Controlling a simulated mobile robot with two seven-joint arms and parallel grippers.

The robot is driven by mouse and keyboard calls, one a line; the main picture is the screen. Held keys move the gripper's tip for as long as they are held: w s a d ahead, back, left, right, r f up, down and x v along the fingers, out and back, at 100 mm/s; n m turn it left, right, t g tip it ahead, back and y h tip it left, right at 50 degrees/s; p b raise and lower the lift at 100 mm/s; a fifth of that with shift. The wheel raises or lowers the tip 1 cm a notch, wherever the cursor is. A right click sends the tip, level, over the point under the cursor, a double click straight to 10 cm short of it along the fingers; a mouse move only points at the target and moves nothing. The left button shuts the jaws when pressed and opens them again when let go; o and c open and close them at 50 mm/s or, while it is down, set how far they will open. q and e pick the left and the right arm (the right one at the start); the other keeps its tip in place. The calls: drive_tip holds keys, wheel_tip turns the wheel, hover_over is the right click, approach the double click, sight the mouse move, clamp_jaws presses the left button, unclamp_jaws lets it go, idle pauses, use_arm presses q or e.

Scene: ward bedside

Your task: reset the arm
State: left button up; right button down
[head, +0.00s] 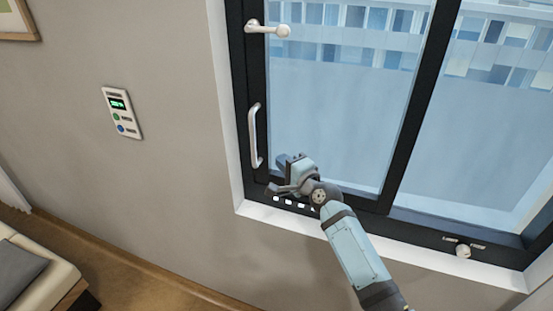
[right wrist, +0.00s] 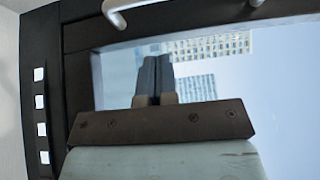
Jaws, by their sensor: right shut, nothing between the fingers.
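My right arm (head: 356,250) reaches up from the bottom of the head view to the lower left corner of the window. My right gripper (head: 279,176) is in front of the window's lower frame, close to the row of small white squares. In the right wrist view, the gripper's two dark fingers (right wrist: 152,80) lie together with nothing between them, against the glass and buildings behind. Whether the gripper touches the window cannot be told. My left gripper is not in view.
A window handle (head: 254,136) stands up from the frame just above my gripper. A latch knob (head: 282,31) is higher up, and another knob (head: 462,251) is at lower right. A wall panel (head: 122,113) and a bed (head: 35,275) are at left.

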use_arm(q)
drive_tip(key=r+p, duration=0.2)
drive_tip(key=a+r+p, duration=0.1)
drive_tip(key=p, duration=0.1)
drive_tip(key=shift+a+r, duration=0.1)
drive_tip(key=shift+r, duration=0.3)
use_arm(e)
drive_tip(key=s+d+f+n+g+h, duration=0.1)
drive_tip(key=s+d+f+n, duration=0.3)
drive_tip(key=s, duration=0.9)
drive_tip(key=s+d+f+n+g+h, duration=0.1)
drive_tip(key=s+d+f+n+h, duration=0.3)
drive_tip(key=s+d+f, duration=0.6)
drive_tip(key=s+d+f+n+h, duration=0.3)
drive_tip(key=s+d+f+n, duration=0.2)
drive_tip(key=s, duration=1.1)
drive_tip(key=d+f, duration=0.2)
drive_tip(key=d, duration=0.1)
drive_tip(key=shift+s+d+g, duration=0.15)
drive_tip(key=shift+g, duration=0.25)
